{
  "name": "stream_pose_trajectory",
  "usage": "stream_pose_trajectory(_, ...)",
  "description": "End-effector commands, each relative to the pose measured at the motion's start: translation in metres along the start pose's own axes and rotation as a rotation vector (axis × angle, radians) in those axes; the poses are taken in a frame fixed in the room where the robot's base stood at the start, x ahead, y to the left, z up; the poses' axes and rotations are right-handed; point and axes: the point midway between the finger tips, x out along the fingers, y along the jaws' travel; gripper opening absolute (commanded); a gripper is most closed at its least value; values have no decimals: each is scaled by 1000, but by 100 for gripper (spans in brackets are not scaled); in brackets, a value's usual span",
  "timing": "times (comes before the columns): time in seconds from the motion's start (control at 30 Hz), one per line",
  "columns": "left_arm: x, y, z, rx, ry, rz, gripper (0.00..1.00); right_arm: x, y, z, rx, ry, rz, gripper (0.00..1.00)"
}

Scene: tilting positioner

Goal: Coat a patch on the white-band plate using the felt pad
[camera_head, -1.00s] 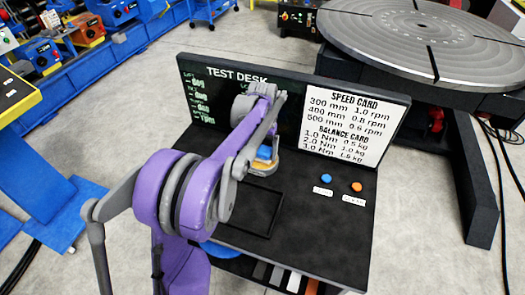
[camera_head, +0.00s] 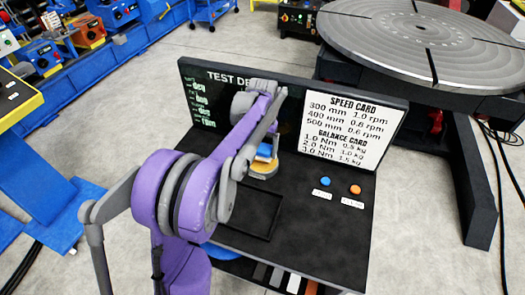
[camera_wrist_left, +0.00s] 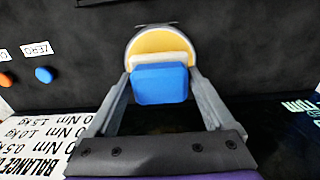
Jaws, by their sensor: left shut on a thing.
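My left gripper (camera_wrist_left: 160,88) is shut on a blue block (camera_wrist_left: 160,84) with a cream layer (camera_wrist_left: 160,59) on its far side, which looks like the felt pad. The pad is over a round yellow disc (camera_wrist_left: 160,42) with a grey rim. I cannot tell whether pad and disc touch. In the head view the blue block (camera_head: 264,152) and yellow disc (camera_head: 263,169) show just below my left wrist, over the desk. A white strip (camera_head: 293,282) shows among strips below the desk's front edge; I cannot tell whether it is the white-band plate. My right gripper is not in view.
The black test desk (camera_head: 330,235) has an upright back panel with a white card (camera_head: 350,125). A blue button (camera_head: 325,181) and an orange button (camera_head: 355,189) are at its right. A shallow rectangular recess (camera_head: 250,212) lies in front. A large round turntable (camera_head: 430,40) stands behind right.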

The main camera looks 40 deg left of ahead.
Motion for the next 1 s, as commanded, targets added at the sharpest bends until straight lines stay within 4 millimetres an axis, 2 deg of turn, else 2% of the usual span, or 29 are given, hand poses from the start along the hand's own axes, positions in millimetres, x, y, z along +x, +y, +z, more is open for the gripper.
stream_pose_trajectory(0.5,-43,0,0,-1,1,0,42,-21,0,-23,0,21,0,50)
stream_pose_trajectory(1.0,-43,0,0,0,0,0,42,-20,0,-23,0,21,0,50)
